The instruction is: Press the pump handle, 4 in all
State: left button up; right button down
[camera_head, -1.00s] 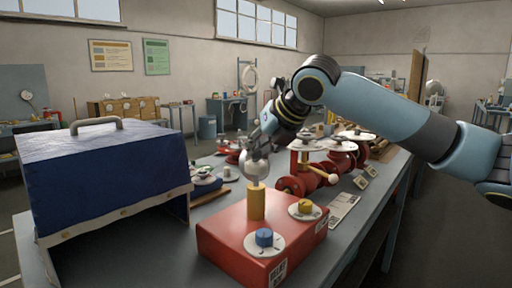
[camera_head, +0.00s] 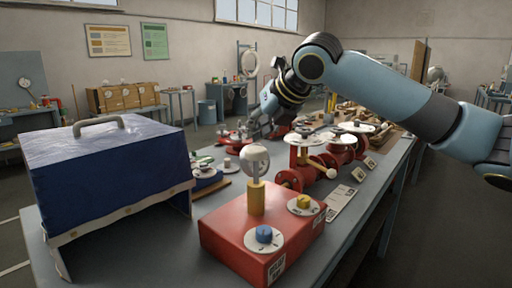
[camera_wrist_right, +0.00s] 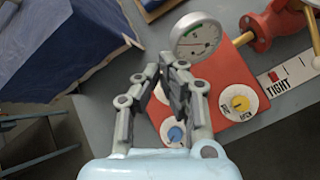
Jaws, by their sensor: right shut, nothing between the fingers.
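The red box (camera_head: 240,228) stands on the bench and carries a round gauge (camera_head: 255,160) on a yellow post, a blue knob (camera_head: 264,234) and a yellow knob (camera_head: 303,202). A yellow lever with a pale ball end (camera_head: 331,173) sticks out of the red pipework beside the box; I cannot tell whether it is the pump handle. My right gripper (camera_head: 258,130) is shut and empty, raised beyond the gauge. In the right wrist view its fingers (camera_wrist_right: 174,78) show against the red box, below the gauge dial (camera_wrist_right: 197,38). My left gripper is not in view.
A blue covered case (camera_head: 105,170) stands at the left of the bench. Red valves with white discs (camera_head: 306,139) run along the right side. A ruler-like TIGHT label (camera_wrist_right: 285,78) lies beside the box. The bench's front right edge is clear.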

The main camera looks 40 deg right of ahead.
aim_at(256, 148)
jog(key=shift+r, duration=0.1)
notch_tip(256, 148, up, 5)
jog(key=p, duration=0.5)
dwell(0.7)
